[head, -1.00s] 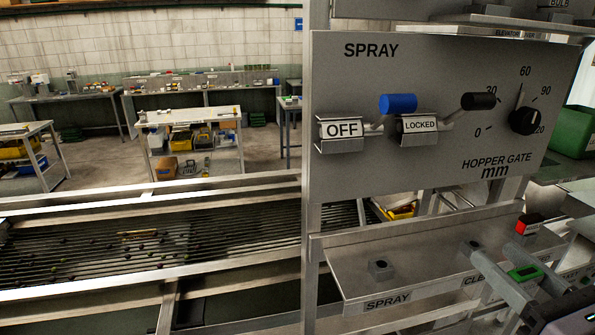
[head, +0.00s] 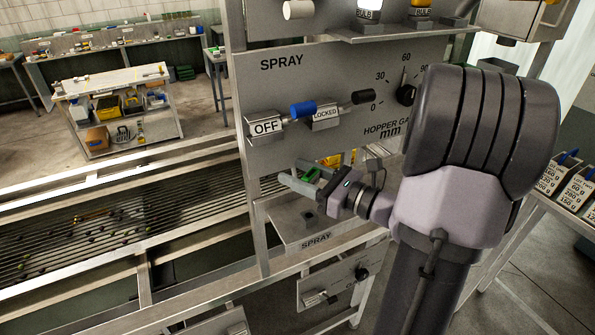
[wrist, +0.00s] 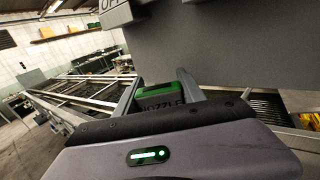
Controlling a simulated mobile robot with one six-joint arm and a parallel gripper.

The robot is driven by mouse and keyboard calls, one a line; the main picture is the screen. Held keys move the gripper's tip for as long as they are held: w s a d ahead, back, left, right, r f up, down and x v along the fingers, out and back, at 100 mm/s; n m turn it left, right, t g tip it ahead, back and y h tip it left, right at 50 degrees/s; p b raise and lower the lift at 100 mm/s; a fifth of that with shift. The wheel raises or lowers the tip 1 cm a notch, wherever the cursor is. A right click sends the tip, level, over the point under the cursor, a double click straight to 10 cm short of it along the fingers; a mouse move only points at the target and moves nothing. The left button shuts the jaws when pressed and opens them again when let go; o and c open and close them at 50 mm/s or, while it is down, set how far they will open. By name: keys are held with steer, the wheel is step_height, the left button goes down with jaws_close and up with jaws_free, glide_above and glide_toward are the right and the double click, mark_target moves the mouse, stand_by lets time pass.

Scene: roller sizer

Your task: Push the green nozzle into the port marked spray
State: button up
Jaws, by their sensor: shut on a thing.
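My gripper (head: 292,172) is shut on the green nozzle (head: 312,174), in front of the grey panel and above the ledge marked SPRAY (head: 316,241). In the wrist view the nozzle (wrist: 160,88) sits between the two fingers, with a green top and a dark face lettered "NOZZLE". The spray port (head: 306,216) is a small block on the ledge, below and apart from the nozzle. Fingers and wrist hide part of the nozzle in the head view.
Above the gripper, the panel carries a blue-handled lever (head: 303,109) with an OFF plate (head: 265,126), a black-handled LOCKED lever (head: 362,97) and a dial (head: 405,94). The roller bed (head: 120,215) lies left. A lower panel (head: 335,285) stands below the ledge.

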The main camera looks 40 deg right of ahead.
steer(key=shift+f+b, duration=2.65)
steer(key=shift+f, duration=0.3)
steer(key=shift+a+f+b, duration=0.1)
steer(key=shift+f+b, duration=1.4)
steer(key=shift+b, duration=0.2)
steer(key=o, duration=1.4)
steer(key=b+v, duration=0.1)
steer(key=v, duration=1.6)
steer(key=shift+s, duration=0.25)
steer(key=shift+r, duration=0.1)
